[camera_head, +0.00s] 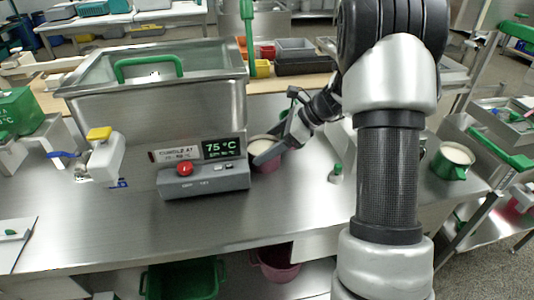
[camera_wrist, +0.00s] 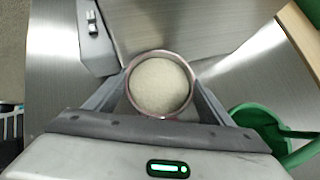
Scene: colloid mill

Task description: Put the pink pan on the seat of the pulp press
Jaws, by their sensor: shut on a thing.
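A small round pan (camera_head: 266,162) with a pinkish wall and pale cream contents is at the right end of the control box in the head view. In the wrist view the pan (camera_wrist: 186,66) is seen from above, upright, between the two fingers. My gripper (camera_wrist: 161,85) is shut on it, one finger on each side. In the head view my gripper (camera_head: 277,149) reaches in from the right. I cannot tell whether the pan touches the steel table. I cannot make out the pulp press or its seat with certainty; my arm hides part of the right side.
A steel tank with a green handle (camera_head: 150,68) and a control box (camera_head: 203,180) stand left of the pan. A small green-capped bottle (camera_head: 336,173) stands right of it. A green pot (camera_head: 452,161) is farther right. The front of the steel table (camera_head: 120,225) is mostly clear.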

